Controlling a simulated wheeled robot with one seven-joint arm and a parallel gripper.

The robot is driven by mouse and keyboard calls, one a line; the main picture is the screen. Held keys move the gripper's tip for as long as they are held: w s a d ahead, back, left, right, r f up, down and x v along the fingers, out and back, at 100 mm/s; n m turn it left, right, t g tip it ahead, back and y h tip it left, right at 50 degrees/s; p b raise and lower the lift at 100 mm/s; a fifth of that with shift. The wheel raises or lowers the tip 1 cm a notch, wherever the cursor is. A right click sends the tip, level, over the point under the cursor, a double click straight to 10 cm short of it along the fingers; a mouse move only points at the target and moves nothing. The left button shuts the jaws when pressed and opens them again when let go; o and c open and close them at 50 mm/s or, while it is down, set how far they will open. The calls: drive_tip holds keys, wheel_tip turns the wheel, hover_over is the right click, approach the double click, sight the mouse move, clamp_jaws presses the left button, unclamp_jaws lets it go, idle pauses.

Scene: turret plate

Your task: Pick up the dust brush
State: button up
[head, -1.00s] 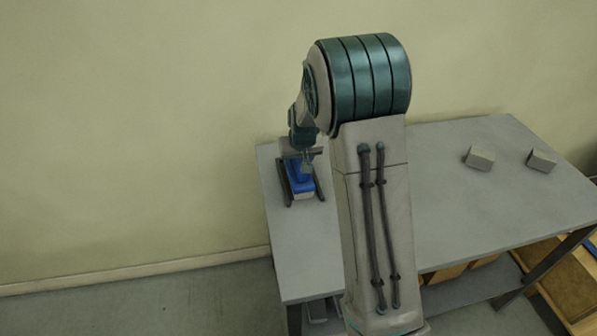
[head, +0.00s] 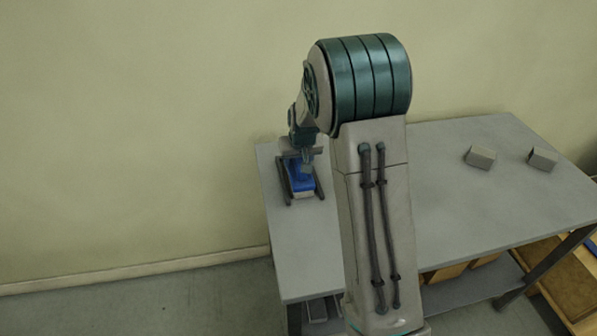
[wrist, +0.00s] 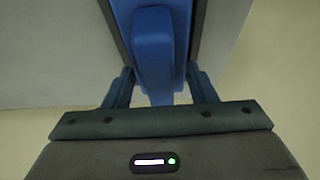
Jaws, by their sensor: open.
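The dust brush (head: 300,183) is blue with a pale end and lies between two dark rails at the left end of the grey table. In the wrist view, the blue brush (wrist: 153,52) has a raised handle and fills the upper middle. My gripper (head: 308,163) is over the brush and hides part of it in the head view. In the wrist view, my gripper (wrist: 160,82) is open, with one finger on each side of the brush. I cannot tell whether the fingers touch it.
The dark rails (head: 285,186) run along both sides of the brush. Wooden bins (head: 443,273) are below. My arm hides the table's middle.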

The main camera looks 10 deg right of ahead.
clamp_jaws()
drive_tip(key=shift+r, duration=0.2)
drive_tip(key=shift+w+r, duration=0.1)
drive_tip(key=shift+r, duration=0.45)
wheel_tip(320, 180, up, 4)
drive_tip(key=shift+f, duration=0.25)
drive_tip(key=w+d+r, duration=0.6)
drive_tip(key=w+d, duration=0.1)
drive_tip(key=d, duration=0.2)
drive_tip(key=shift+r, duration=0.25)
